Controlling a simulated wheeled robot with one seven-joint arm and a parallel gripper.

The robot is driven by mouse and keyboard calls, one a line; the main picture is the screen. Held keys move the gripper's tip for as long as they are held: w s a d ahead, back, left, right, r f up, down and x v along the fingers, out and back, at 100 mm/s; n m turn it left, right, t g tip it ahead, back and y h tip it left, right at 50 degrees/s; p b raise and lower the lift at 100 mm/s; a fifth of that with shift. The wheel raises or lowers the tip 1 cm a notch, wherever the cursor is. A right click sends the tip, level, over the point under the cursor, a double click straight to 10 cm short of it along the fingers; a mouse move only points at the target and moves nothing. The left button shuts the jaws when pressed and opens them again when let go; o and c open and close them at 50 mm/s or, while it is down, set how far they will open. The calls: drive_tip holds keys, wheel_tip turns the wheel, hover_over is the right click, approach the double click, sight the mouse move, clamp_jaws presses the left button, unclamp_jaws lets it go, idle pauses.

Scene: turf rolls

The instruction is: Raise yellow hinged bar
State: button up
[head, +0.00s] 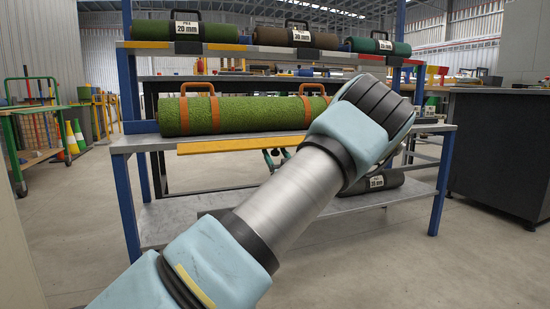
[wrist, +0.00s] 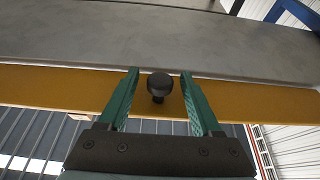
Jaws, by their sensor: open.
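The yellow hinged bar (head: 232,145) runs along the front edge of the middle shelf, just below a large green turf roll. In the wrist view the bar (wrist: 45,88) crosses the whole picture, with a dark round knob (wrist: 160,86) standing out from it. My gripper (wrist: 163,79) is open, with one teal finger on each side of the knob and a gap to both. In the head view my gripper (head: 276,157) shows just under the bar, partly hidden by my arm. The bar's right part is also behind my arm, and its hinge cannot be made out.
The green turf roll (head: 245,115) with brown straps lies on the middle shelf (head: 135,141). Labelled rolls, including a dark green one (head: 160,30), lie on the top shelf. A blue post (head: 128,205) stands at the left. The floor in front is clear.

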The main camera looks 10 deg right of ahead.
drive_tip(key=shift+w, duration=0.15)
drive_tip(key=shift+c, duration=0.3)
clamp_jaws()
idle(1.1)
